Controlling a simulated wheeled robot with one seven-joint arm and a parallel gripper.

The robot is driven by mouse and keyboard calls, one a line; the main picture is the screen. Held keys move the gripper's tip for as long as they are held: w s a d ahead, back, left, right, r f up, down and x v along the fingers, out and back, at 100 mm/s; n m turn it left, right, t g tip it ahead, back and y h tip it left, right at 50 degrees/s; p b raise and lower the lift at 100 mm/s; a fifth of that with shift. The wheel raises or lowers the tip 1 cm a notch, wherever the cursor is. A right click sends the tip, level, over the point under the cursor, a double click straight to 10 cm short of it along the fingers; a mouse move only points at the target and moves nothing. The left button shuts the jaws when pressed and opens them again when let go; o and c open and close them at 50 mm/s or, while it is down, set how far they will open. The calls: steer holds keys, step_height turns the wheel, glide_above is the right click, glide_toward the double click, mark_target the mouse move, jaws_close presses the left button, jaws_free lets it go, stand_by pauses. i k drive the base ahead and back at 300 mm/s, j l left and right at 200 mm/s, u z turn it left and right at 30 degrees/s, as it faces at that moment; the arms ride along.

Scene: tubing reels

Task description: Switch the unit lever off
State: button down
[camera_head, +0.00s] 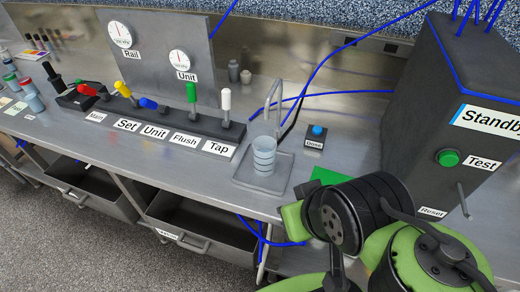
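The blue-handled lever (148,103) stands above the Unit label (155,131) on a dark lever block on the bench. Its handle leans over to the left, well away from upright. The red lever (88,90) and yellow lever (122,88) to its left also lean. The green lever (191,95) and white lever (226,98) to its right stand upright. The Unit gauge (179,60) is on the panel behind; its needle is too small to read. My green and black arm fills the lower right, apart from the levers. My gripper is not in view.
A tap over a cup (264,156) stands right of the levers, then a blue Dose button (317,131). A dark cabinet (430,90) with a Standby sign and blue tubing is at right. Vials (28,95) stand at far left. Bench front between is clear.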

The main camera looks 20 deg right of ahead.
mark_target(148, 104)
steer(key=i+j+u, duration=0.25)
steer(key=j+u, duration=0.25)
steer(key=i+j+u, duration=0.75)
steer(key=j+u, duration=0.2)
steer(key=i+j+u, duration=0.15)
steer(key=i+u, duration=0.35)
